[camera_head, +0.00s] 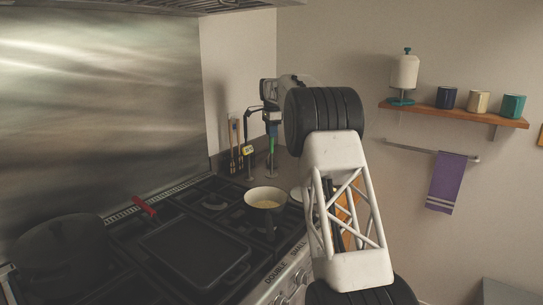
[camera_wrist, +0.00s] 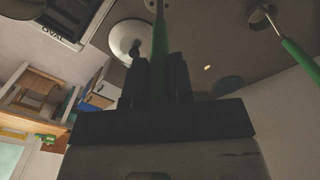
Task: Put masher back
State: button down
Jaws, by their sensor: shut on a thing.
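My gripper (camera_head: 269,118) is at the back corner of the counter, beyond the stove. It is shut on the green handle of a utensil, which I take to be the masher (camera_head: 272,147). The handle runs between the two dark fingers (camera_wrist: 160,85) in the wrist view, where the masher (camera_wrist: 160,45) extends past the top edge. In the head view it hangs roughly upright, with its lower end near the counter; the shape of its head is unclear. A second green-handled utensil (camera_wrist: 298,58) lies apart at the right in the wrist view.
A pale saucepan (camera_head: 265,195) with yellowish contents stands on the stove, left of my arm. A dark griddle (camera_head: 192,252) lies on the burners. Long-handled utensils (camera_head: 235,145) stand by the corner wall. A wall shelf (camera_head: 455,114) holds cups, right of my arm.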

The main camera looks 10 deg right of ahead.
aim_at(272, 150)
jog(key=shift+f, duration=1.7)
jog(key=shift+f, duration=1.9)
jog(key=c, duration=1)
grip_release()
notch_tip(272, 150, up, 12)
jog(key=shift+r, duration=0.1)
